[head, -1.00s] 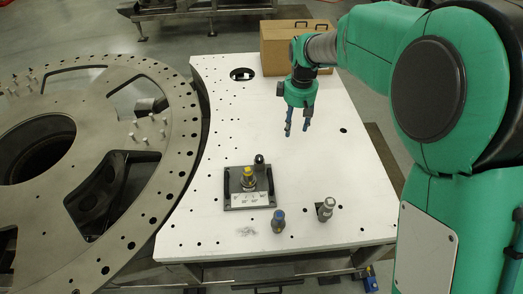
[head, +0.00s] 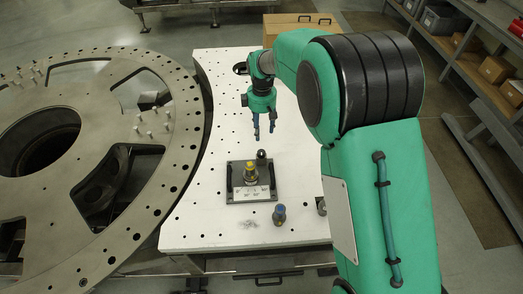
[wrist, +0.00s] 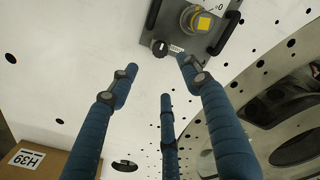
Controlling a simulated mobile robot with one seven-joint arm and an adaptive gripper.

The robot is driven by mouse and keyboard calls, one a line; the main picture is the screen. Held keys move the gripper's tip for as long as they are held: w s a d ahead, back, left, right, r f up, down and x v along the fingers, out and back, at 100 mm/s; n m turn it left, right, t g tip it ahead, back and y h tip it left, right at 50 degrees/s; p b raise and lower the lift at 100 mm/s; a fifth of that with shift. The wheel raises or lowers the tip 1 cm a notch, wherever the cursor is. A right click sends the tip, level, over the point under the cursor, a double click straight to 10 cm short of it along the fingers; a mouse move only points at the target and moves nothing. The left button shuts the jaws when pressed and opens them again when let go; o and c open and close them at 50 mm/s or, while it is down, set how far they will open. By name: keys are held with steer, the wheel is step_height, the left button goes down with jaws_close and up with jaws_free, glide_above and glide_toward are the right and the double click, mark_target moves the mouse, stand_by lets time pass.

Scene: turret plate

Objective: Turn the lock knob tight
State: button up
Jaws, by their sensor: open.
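A dark square fixture plate (head: 272,197) with side handles lies on the white table. At its centre stands a metal post with a yellow top (head: 249,168), and a black knob (head: 261,155) stands at its back edge. I cannot tell which is the lock knob. In the wrist view the yellow top (wrist: 204,24) and the black knob (wrist: 159,48) with a small label beside it show at the top. My gripper (head: 264,127) is open and empty, pointing down above the table behind the fixture, apart from it. Its three blue fingers (wrist: 160,77) are spread in the wrist view.
A blue-topped cylinder (head: 279,214) stands in front of the fixture. A grey cylinder (head: 321,205) beside it is partly hidden by my arm. A large drilled metal ring (head: 185,130) borders the table (head: 215,215) at left. A cardboard box (head: 285,25) is behind the table.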

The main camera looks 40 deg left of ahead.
mark_target(261, 152)
steer(key=shift+f, duration=0.15)
step_height(261, 152, down, 13)
steer(key=shift+s+f+p, duration=0.1)
steer(key=shift+f+p, duration=0.1)
steer(key=shift+p, duration=0.8)
steer(key=c, duration=1.1)
